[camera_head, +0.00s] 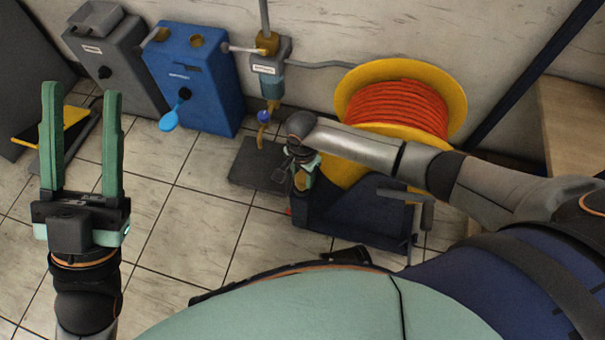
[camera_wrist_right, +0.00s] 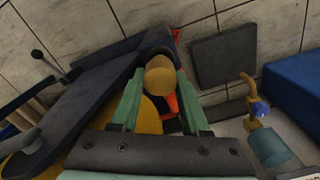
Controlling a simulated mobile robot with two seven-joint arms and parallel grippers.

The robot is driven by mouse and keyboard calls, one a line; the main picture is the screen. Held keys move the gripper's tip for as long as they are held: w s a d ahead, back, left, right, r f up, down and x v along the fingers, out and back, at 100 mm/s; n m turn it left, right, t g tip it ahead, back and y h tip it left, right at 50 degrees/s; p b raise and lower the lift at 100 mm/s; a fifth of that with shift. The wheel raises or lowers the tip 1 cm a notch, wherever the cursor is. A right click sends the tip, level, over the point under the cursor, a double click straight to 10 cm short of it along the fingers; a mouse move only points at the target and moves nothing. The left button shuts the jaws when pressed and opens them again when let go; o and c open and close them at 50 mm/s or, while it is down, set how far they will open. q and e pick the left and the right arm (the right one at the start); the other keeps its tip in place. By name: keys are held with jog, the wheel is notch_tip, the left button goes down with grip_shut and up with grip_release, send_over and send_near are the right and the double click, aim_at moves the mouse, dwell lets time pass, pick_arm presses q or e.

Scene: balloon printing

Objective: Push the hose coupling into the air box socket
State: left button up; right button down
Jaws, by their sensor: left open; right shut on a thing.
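My right gripper (camera_head: 303,178) is shut on a brass-coloured hose coupling (camera_wrist_right: 160,80) in front of the hose reel. In the right wrist view its green fingers (camera_wrist_right: 160,97) stand on both sides of the coupling, with orange hose (camera_wrist_right: 173,104) beside it. My left gripper (camera_head: 82,150) is open and empty at the left, above the floor.
A yellow reel (camera_head: 350,88) of orange hose stands on a dark stand (camera_head: 350,220). A grey box (camera_head: 118,65) stands left of the blue one. A wall unit (camera_head: 268,68) with a yellow tube hangs above a dark floor plate (camera_head: 258,168). The tiled floor left of the plate is clear.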

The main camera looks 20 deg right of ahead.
aim_at(302, 176)
jog(key=shift+r+p, duration=1.15)
jog(key=shift+p, duration=0.1)
pick_arm(q)
jog(key=shift+h, duration=0.3)
jog(key=shift+s+a+r+p, duration=0.15)
jog(key=shift+r+p, duration=0.25)
jog(key=shift+r, duration=0.75)
jog(key=shift+w+a+r+p, duration=0.1)
jog(key=shift+r+p, duration=0.25)
jog(key=shift+r, duration=0.75)
pick_arm(e)
jog(key=shift+r, duration=0.6)
pick_arm(q)
jog(key=shift+r+m+p, duration=0.35)
jog(key=shift+m, duration=0.05)
pick_arm(e)
jog(key=shift+r, duration=0.3)
pick_arm(q)
jog(key=shift+f, duration=0.1)
pick_arm(e)
jog(key=shift+w, duration=0.1)
